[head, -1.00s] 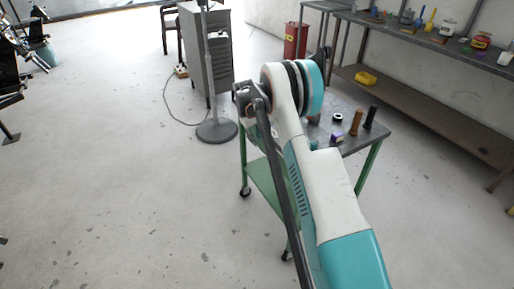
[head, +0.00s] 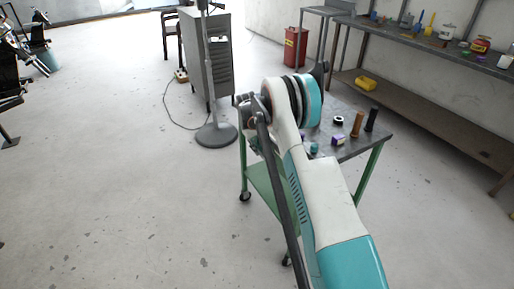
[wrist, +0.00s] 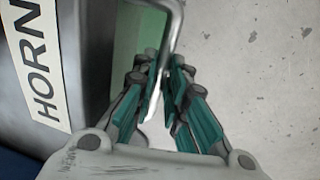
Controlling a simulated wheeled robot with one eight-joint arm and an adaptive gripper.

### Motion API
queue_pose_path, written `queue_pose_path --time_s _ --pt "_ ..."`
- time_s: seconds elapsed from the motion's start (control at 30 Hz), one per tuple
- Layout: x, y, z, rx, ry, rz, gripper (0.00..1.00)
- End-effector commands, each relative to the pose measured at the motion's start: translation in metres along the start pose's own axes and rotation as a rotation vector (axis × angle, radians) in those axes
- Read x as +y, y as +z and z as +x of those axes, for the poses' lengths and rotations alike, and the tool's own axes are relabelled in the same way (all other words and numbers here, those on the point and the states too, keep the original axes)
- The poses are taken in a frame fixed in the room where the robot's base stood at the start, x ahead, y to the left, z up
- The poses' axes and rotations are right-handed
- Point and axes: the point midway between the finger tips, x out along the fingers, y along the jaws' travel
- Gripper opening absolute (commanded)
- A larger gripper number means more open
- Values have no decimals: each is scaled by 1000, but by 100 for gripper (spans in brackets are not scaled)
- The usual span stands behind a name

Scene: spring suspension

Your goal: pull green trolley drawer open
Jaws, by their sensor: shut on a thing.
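The green trolley (head: 368,172) has a grey top and green legs and stands behind my arm in the head view. In the wrist view, my gripper (wrist: 160,68) is shut on a bent metal handle (wrist: 174,22). The handle's bar passes between the teal finger pads. A dark grey face with a white label reading HORN (wrist: 38,70) is left of the fingers, with a green strip (wrist: 125,50) beside it. The gripper is hidden behind my arm in the head view. I cannot tell how far the drawer is out.
Bottles, a roll and small items stand on the trolley top (head: 352,148). A grey cabinet (head: 196,60) and a stand with a round base (head: 216,136) are behind left. A workbench (head: 450,52) runs along the right wall. The floor (head: 110,200) on the left is clear.

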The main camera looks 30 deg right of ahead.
Motion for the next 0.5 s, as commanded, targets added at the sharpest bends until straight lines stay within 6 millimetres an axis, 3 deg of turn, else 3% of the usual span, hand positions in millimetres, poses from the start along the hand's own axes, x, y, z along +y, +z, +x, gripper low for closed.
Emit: queue_pose_path --time_s 0.27,0.5 --pt "-21 -1 -5 0 -1 -3 0" --pt "-72 -1 -15 1 -1 -5 0"
